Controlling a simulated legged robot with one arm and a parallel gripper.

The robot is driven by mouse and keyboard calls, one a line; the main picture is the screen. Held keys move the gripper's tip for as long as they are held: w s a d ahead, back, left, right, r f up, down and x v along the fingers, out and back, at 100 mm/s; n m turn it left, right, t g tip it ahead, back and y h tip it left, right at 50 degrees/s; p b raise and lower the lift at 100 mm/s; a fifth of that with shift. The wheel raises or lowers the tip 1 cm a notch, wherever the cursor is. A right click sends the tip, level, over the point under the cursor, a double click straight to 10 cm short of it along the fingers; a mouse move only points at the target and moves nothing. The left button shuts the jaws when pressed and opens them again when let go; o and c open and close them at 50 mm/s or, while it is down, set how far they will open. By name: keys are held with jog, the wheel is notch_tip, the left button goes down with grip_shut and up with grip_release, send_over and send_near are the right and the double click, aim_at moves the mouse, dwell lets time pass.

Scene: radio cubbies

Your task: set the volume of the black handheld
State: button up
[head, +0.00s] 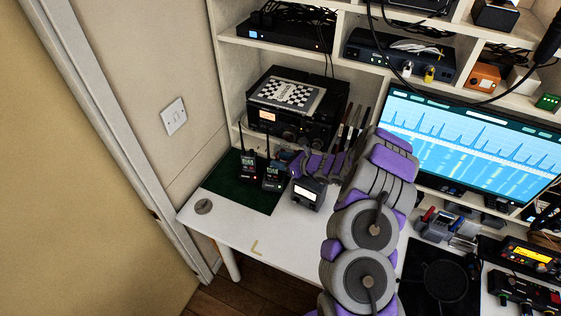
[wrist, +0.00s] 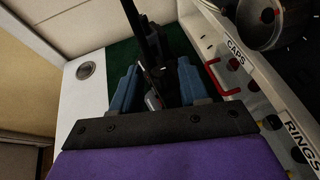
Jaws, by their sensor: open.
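Two black handheld radios with upright antennas stand on a dark green mat (head: 236,193) at the left of the desk, a left one (head: 248,166) and a right one (head: 272,178). Both have lit displays. In the wrist view my open gripper (wrist: 157,88) has a blue finger on each side. A black handheld (wrist: 152,75) shows between and beyond them, its antenna rising toward the top. I cannot tell whether either finger touches it. Its knobs are not clear.
A small meter box (head: 308,193) stands right of the radios. A larger black radio (head: 296,118) sits in the cubby behind. A grey disc (head: 204,207) is near the desk's left edge. Drawers labelled CAPS and RINGS (wrist: 270,95) are close on the right in the wrist view.

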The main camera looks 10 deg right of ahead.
jog(key=shift+w+a, duration=0.1)
jog(key=shift+a, duration=0.05)
grip_shut()
dwell(0.4)
